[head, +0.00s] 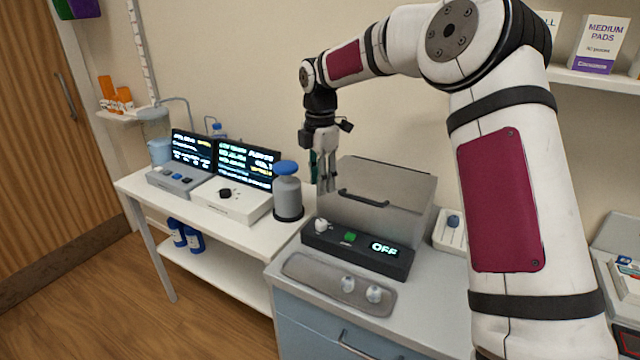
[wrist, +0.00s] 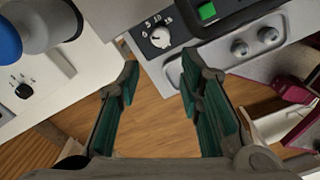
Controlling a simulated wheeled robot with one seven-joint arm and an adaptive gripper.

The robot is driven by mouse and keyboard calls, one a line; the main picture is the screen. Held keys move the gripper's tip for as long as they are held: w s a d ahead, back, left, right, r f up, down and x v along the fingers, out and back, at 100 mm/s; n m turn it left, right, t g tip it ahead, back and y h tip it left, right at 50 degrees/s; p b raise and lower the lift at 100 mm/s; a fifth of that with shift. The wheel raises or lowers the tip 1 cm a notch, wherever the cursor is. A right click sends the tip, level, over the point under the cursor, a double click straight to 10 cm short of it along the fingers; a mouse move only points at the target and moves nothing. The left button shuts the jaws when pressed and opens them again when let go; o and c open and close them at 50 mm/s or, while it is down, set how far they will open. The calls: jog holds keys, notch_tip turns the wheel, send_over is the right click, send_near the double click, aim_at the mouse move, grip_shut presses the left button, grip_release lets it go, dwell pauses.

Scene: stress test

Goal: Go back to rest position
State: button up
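Nothing is held. My arm reaches across the upper right of the head view.
The machine's dark panel (head: 360,250) has a white knob, a green button and a display reading OFF. A tray (head: 310,272) with two small pale items lies in front. A blue-capped grey canister (head: 287,195) stands left, near two screen devices (head: 240,190).

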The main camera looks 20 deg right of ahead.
jog(key=s+r+m+t+h, duration=0.1)
jog(key=s+r+m, duration=0.45)
jog(key=s, duration=0.45)
jog(key=s+r+m+t+h, duration=0.1)
jog(key=s+r+m, duration=0.3)
jog(key=s+r, duration=0.45)
jog(key=s+f+m+t+y, duration=0.1)
jog(key=s+f+m, duration=0.1)
jog(key=s+m, duration=0.4)
jog(key=s+f+m+t+y, duration=0.1)
jog(key=s+f+m, duration=0.2)
jog(key=s, duration=1.2)
jog(key=m, duration=0.2)
jog(key=shift+s+d+m, duration=0.15)
jog(key=shift+s+m, duration=0.05)
jog(key=shift+m, duration=0.15)
jog(key=shift+c, duration=0.5)
